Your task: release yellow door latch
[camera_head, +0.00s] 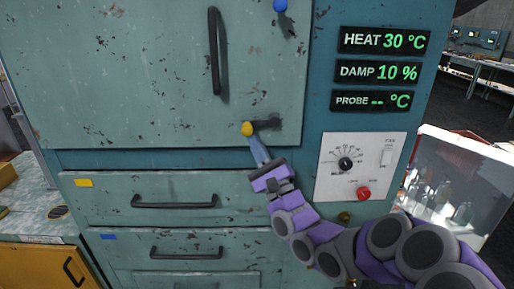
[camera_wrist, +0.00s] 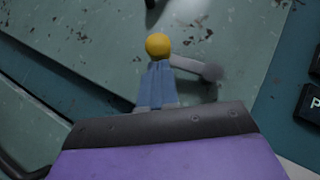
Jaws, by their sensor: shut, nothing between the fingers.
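The yellow door latch has a round yellow knob (camera_head: 247,129) near the lower edge of the large green door. A short dark lever arm runs to the right from the knob to a pivot. In the wrist view the yellow knob (camera_wrist: 158,46) is just beyond my fingertips, with the grey lever (camera_wrist: 195,68) to its right. My gripper (camera_head: 254,141) reaches up from below right, and its blue-grey fingers (camera_wrist: 157,70) are shut and empty. The fingertips are at the lower side of the knob; I cannot tell whether they touch it.
The door (camera_head: 130,70) looks shut and has a vertical black handle (camera_head: 214,50). A blue knob (camera_head: 280,5) is at the top. Drawers with a yellow tag (camera_head: 84,183) and a blue tag (camera_head: 108,237) are below. A dial panel (camera_head: 335,190) with a red button is at right.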

